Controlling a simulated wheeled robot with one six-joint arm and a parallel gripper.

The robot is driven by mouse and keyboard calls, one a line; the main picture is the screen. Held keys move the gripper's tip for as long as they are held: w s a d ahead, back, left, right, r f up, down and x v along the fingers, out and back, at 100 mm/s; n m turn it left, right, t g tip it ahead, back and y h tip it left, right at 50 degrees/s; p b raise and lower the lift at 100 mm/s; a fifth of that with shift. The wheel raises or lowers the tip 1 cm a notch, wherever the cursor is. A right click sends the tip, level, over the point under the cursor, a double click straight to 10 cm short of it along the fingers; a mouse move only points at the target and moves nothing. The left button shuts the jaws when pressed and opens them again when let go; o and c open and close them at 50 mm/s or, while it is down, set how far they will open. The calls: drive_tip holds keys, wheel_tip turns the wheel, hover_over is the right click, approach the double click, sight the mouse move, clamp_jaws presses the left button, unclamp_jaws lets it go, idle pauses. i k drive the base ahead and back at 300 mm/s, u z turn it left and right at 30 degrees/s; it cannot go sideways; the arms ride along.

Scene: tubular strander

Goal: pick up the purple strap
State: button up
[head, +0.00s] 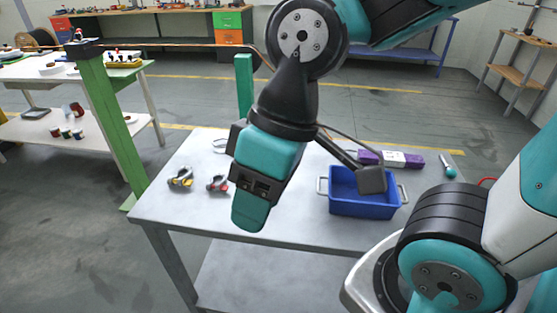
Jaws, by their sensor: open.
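A purple strap (368,157) appears to lie along the back of the grey table, behind the blue bin. It shows as a flat purple band with a white section in its middle, and part of its left end is hidden by an arm-mounted part. My gripper (250,213) points down over the middle-left of the table, in front and left of the strap and well apart from it. It is open, seen side-on, and I see nothing held in it.
A blue bin (350,208) with light handles stands right of my gripper. Two small clamp-like parts, one with yellow (180,178) and one with red (217,184), lie at the left. A teal-handled tool (449,171) lies back right. A green post (110,130) stands beyond the table's left edge.

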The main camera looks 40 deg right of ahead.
sight(395, 159)
drive_tip(key=u, duration=0.45)
drive_tip(key=k, duration=0.55)
drive_tip(key=u, duration=0.3)
drive_tip(key=i, duration=0.8)
drive_tip(key=z, duration=0.95)
drive_tip(key=i, duration=0.4)
drive_tip(key=z, duration=0.35)
